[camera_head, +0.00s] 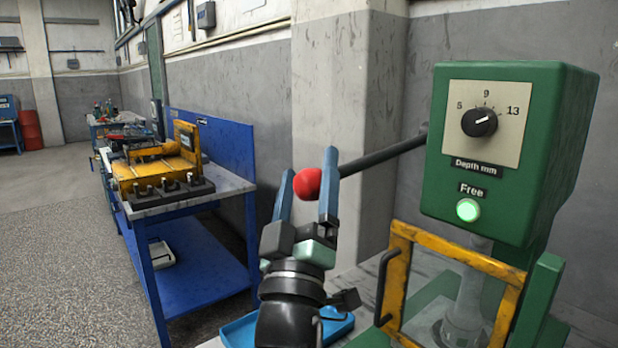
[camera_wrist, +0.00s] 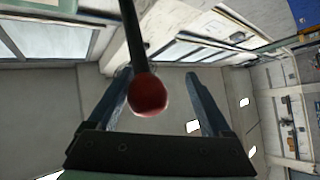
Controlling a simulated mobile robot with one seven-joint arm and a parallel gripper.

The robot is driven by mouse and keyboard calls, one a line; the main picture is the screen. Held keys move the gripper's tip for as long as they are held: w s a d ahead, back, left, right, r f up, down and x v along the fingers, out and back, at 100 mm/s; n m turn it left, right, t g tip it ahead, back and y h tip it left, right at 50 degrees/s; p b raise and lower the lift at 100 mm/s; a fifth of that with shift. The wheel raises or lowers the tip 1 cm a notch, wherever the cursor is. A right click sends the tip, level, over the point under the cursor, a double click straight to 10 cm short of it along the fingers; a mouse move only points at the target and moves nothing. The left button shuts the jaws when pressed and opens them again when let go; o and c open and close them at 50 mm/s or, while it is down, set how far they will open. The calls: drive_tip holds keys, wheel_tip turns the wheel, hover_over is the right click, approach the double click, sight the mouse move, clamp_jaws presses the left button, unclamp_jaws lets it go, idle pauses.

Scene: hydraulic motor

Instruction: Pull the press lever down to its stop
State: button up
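The press (camera_head: 512,150) is a green box with a depth dial and a lit green "Free" button. Its dark lever (camera_head: 385,155) sticks out to the left and ends in a red ball knob (camera_head: 307,184). My gripper (camera_head: 305,178) is raised with its two blue-grey fingers apart, one on each side of the knob. In the wrist view the knob (camera_wrist: 147,94) sits between the fingers, nearer the left one, with a wide gap to the right finger. Whether the left finger touches the knob or the lever cannot be told.
A yellow-framed guard (camera_head: 395,285) with a dark handle stands below the press head. A blue tray (camera_head: 240,330) lies on the bench beneath my gripper. A blue workbench (camera_head: 237,150) with a yellow fixture (camera_head: 165,170) stands to the left.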

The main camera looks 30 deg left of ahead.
drive_tip(key=shift+d+f, duration=0.1)
drive_tip(key=b+v, duration=0.2)
drive_tip(key=v, duration=1.1)
